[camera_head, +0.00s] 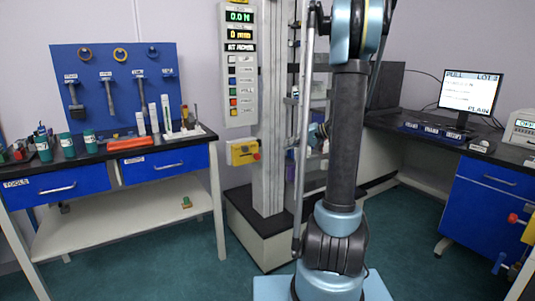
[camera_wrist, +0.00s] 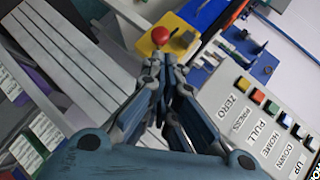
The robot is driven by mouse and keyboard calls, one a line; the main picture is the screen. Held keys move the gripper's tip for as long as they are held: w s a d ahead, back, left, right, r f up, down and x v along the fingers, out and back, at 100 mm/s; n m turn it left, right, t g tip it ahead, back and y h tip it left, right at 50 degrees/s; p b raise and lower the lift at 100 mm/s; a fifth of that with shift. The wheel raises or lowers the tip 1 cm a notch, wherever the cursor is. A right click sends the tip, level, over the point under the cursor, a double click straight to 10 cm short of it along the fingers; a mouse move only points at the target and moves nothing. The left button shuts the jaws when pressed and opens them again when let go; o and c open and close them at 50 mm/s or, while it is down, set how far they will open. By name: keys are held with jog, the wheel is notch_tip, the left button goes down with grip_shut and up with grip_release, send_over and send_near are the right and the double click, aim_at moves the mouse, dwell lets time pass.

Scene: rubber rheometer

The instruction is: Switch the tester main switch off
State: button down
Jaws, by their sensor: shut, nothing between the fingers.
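The tester stands at the middle of the head view, with a tall grey column (camera_head: 271,120). A yellow box (camera_head: 240,154) with a red knob (camera_head: 256,156) is mounted low beside it, under the button panel (camera_head: 240,65). In the wrist view the yellow box (camera_wrist: 177,30) shows the red knob (camera_wrist: 160,35) and a small dark part (camera_wrist: 187,38) beside it. I cannot tell which part is the main switch or its position. My gripper (camera_wrist: 168,62) is shut and empty, its tips appearing just below the red knob; contact is unclear. My gripper is not distinguishable in the head view.
The button panel also shows in the wrist view (camera_wrist: 265,130), right of my fingers, with several labelled buttons. A tool bench (camera_head: 130,152) stands at left. A desk with a monitor (camera_head: 468,92) stands at right. Green floor (camera_head: 195,258) lies open at front left.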

aim_at(255, 155)
jog(key=shift+t+y, duration=0.4)
jog(key=shift+y, duration=0.3)
jog(key=shift+w+d+f, duration=0.1)
jog(key=shift+w+d, duration=0.35)
jog(key=shift+w, duration=0.3)
jog(key=shift+w+d+f, duration=0.1)
jog(key=shift+w+d, duration=0.35)
jog(key=shift+w, duration=0.3)
jog(key=shift+w+d+f, duration=0.1)
jog(key=shift+w+d, duration=0.35)
jog(key=shift+w, duration=0.3)
jog(key=s+x, duration=0.2)
jog(key=x, duration=1.1)
jog(key=shift+s+a+f, duration=0.3)
jog(key=shift+a+f, duration=0.1)
jog(key=s+a, duration=0.3)
jog(key=a, duration=0.2)
jog(key=shift+a, duration=0.4)
jog(key=shift+s, duration=0.1)
